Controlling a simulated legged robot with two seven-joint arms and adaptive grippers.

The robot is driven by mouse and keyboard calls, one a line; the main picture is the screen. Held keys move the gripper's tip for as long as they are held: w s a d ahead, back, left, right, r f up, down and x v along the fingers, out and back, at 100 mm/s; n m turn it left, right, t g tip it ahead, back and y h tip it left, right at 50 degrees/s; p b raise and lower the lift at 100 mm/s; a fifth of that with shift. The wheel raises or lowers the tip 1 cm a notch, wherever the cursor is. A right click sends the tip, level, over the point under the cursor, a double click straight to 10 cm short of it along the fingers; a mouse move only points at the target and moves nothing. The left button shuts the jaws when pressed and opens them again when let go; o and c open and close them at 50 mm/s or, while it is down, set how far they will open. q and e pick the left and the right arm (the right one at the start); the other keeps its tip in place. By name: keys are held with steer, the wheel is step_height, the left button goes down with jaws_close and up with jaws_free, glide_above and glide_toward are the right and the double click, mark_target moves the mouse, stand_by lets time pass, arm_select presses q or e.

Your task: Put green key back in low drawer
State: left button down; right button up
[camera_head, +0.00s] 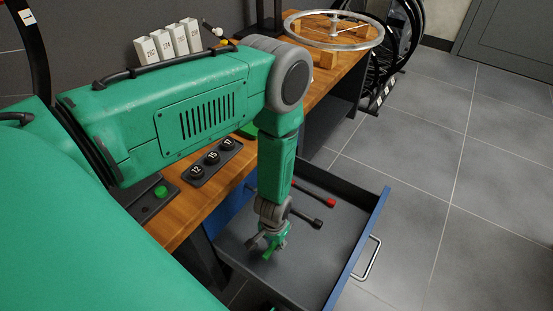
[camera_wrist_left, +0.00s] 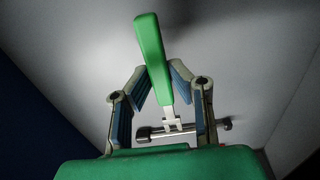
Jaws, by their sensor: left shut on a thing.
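My left gripper (camera_head: 272,240) reaches down into the open drawer (camera_head: 325,245) below the wooden bench top. It is shut on the green key (camera_head: 268,254), which is small and partly hidden by the fingers in the head view. In the left wrist view the key's green handle (camera_wrist_left: 153,55) slants up between the blue-padded fingers, and a short metal shaft (camera_wrist_left: 171,119) shows at its lower end. I cannot tell whether the key touches the drawer floor. My right gripper is not in view.
A black-handled tool (camera_head: 306,218) and a red-handled tool (camera_head: 319,196) lie in the drawer, beyond my gripper. The drawer's front part is bare. A black tray (camera_head: 214,163) with numbered round pieces sits on the bench (camera_head: 185,213). A wheel (camera_head: 335,42) stands at the far end.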

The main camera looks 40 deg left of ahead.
mark_target(274, 248)
arm_select(q)
step_height(274, 248, down, 4)
steer(key=shift+a+f+b, duration=0.1)
steer(key=shift+a+b, duration=0.05)
steer(key=shift+b, duration=0.8)
steer(key=c, duration=1.5)
jaws_free()
steer(key=shift+o, duration=0.2)
